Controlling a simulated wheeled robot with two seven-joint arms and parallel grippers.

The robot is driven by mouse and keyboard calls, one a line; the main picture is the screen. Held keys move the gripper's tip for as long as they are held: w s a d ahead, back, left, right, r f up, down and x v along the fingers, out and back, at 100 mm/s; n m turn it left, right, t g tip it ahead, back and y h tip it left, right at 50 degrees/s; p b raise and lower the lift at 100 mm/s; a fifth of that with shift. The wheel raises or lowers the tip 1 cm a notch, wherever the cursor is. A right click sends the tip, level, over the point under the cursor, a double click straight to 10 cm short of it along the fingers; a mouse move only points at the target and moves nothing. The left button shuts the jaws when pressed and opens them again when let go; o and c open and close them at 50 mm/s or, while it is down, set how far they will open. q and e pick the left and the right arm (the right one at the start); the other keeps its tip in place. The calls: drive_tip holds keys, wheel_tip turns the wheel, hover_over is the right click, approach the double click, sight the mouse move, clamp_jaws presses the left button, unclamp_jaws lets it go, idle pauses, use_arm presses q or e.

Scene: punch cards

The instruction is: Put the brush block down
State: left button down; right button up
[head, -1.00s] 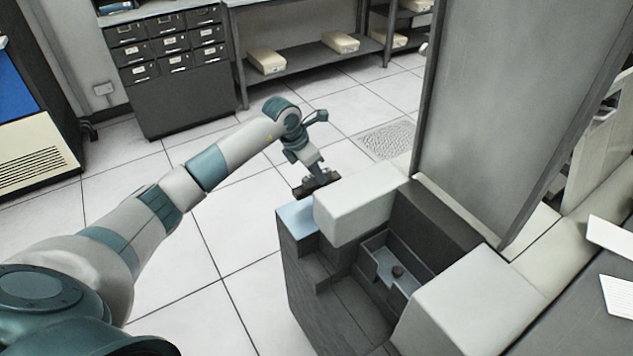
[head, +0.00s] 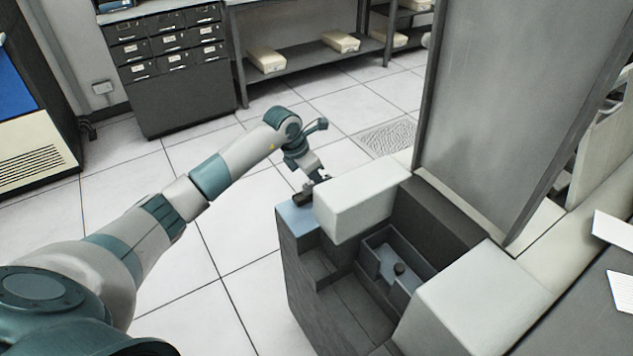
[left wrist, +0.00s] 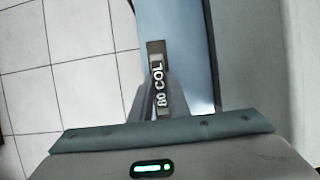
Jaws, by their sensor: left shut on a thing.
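The brush block (head: 303,198) is a small dark block. In the left wrist view, the block (left wrist: 156,47) is narrow and bears a white "80 COL" label. My left gripper (head: 311,188) is shut on it, one finger on each side of the label (left wrist: 158,92). The block is at the blue-grey ledge (head: 296,218) on the machine's far left corner; I cannot tell whether it touches. The ledge also shows in the left wrist view (left wrist: 184,50). The pale housing partly hides the gripper in the head view. My right gripper is not in view.
A pale housing block (head: 362,203) stands right beside the ledge. An open dark recess with a small tray (head: 377,258) and knob lies nearer. A tall grey panel (head: 490,110) rises behind. Left of the ledge is open tiled floor (head: 235,235).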

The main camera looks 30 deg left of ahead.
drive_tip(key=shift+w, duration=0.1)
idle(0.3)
use_arm(q)
drive_tip(key=c, duration=1.7)
unclamp_jaws()
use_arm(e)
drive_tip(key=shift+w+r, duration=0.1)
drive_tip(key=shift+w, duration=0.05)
use_arm(q)
drive_tip(key=shift+r, duration=0.15)
